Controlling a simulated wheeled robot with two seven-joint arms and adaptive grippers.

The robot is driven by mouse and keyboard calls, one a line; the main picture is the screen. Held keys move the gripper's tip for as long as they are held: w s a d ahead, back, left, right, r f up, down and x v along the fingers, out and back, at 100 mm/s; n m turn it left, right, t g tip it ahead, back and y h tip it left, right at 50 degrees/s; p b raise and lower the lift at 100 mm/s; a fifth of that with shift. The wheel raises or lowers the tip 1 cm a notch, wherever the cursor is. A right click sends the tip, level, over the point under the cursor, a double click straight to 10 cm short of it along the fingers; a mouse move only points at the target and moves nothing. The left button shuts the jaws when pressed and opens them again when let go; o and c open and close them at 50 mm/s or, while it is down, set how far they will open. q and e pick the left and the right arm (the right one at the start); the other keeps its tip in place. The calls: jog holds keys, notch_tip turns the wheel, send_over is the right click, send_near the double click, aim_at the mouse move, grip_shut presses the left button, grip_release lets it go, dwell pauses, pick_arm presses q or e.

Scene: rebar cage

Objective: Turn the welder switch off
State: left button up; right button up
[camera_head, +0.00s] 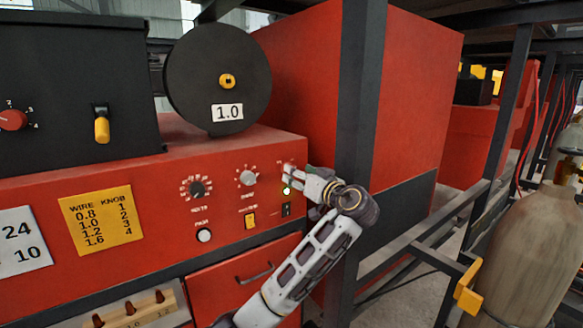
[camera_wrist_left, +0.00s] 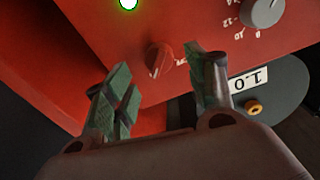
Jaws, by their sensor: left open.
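The red welder panel (camera_head: 222,215) carries dials, small switches and a lit yellow-green lamp (camera_head: 287,191). A red rotary switch (camera_wrist_left: 158,57) shows in the left wrist view beside the lit lamp (camera_wrist_left: 128,4); in the head view my gripper mostly covers it. My left gripper (camera_head: 292,176) is at the panel's right end, just above the lamp. In the wrist view its open fingers (camera_wrist_left: 160,75) stand on either side of the red switch with nothing between them; contact cannot be told. My right gripper is out of view.
A grey dial (camera_head: 247,178), a black dial (camera_head: 196,188), a yellow switch (camera_head: 250,220) and a black rocker (camera_head: 286,210) sit close by. A dark post (camera_head: 359,90) stands right of the panel. The wire spool (camera_head: 218,75) stands above. A gas cylinder (camera_head: 528,240) is at far right.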

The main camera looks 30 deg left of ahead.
pick_arm(q)
jog(key=shift+p+x, duration=0.65)
jog(key=shift+x, duration=1.7)
jog(key=shift+c, duration=0.4)
jog(key=c, duration=1)
